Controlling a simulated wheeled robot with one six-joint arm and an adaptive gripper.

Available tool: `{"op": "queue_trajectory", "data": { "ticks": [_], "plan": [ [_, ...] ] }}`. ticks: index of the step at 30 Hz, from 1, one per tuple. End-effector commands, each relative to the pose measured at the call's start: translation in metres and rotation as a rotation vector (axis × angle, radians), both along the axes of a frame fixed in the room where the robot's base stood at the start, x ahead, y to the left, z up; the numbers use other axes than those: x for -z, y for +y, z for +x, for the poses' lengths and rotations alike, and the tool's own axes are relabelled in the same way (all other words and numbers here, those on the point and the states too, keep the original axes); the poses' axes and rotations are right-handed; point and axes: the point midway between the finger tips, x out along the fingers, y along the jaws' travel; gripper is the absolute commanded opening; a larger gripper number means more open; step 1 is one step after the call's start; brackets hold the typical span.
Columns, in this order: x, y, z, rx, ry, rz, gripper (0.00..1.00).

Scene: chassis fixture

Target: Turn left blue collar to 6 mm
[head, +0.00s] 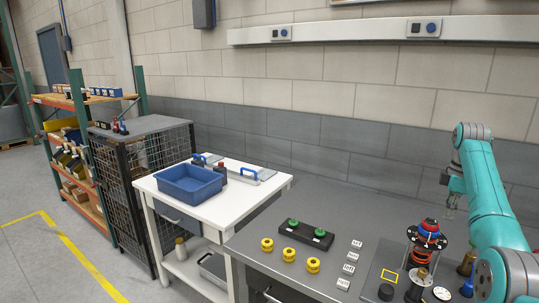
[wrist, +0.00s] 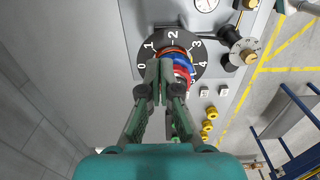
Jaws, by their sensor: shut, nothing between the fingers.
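A blue collar (head: 428,236) with red parts around it sits on a fixture at the lower right of the head view. In the wrist view the blue collar (wrist: 181,61) shows partly, beside a red ring (wrist: 183,72), over a dark round dial (wrist: 150,48) with white numbers. My gripper (wrist: 160,66) is shut and empty, its fingers over the dial and hiding part of the collar. I cannot tell whether they touch it. In the head view my gripper (head: 450,207) is small, above and right of the collar. The collar's exact setting is not readable.
A second fixture with a pale disc (wrist: 243,52) stands to the right in the wrist view. A blue bin (head: 189,184) stands on the white table.

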Motion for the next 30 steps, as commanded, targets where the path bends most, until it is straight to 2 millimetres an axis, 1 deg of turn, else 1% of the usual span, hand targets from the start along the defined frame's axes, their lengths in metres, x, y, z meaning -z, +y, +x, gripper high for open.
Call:
{"op": "queue_trajectory", "data": {
  "ticks": [1,6,12,19,30],
  "plan": [
    [0.007,0.0,0.0,0.0,0.001,0.001,0.0],
    [0.026,0.0,0.0,0.0,0.001,0.001,0.0],
    [0.041,0.0,0.0,0.0,0.001,0.001,0.0],
    [0.048,0.0,0.0,0.0,0.003,0.001,0.0],
    [0.046,0.001,0.001,-0.001,-0.001,0.001,0.0]
  ]
}}
